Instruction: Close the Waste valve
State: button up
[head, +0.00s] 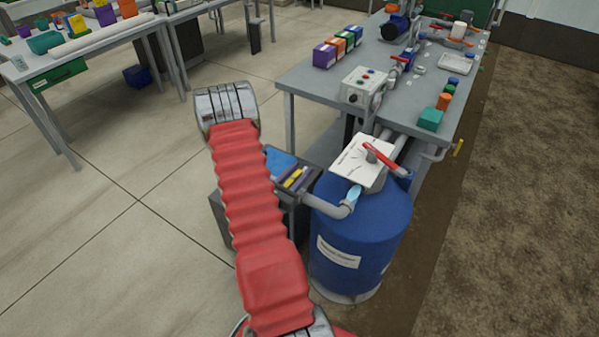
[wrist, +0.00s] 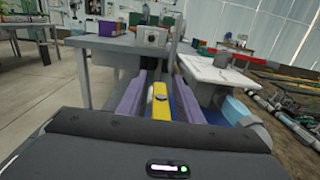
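A red-lever valve (head: 383,159) sits on a white printed plate (head: 350,155) above the blue barrel (head: 365,230). The plate's lettering is too small to read, so I cannot tell whether this is the Waste valve. The plate (wrist: 215,72) with a grey round part also shows right of centre in the wrist view. My gripper (wrist: 159,90) has two purple fingers standing apart. A yellow strip lies between them, with gaps beside it. My gripper (head: 294,180) appears left of the barrel in the head view, partly hidden by my red arm, not touching the lever.
The grey bench (head: 300,78) behind the barrel carries a control box (head: 362,88), coloured boxes, and piping with more red levers (head: 460,41). A pale blue pipe piece (head: 354,194) is close right of my gripper.

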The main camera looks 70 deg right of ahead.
jog(key=w+a, duration=0.2)
jog(key=a, duration=1.1)
jog(key=shift+w+a, duration=0.3)
jog(key=shift+f, duration=0.1)
dwell(0.5)
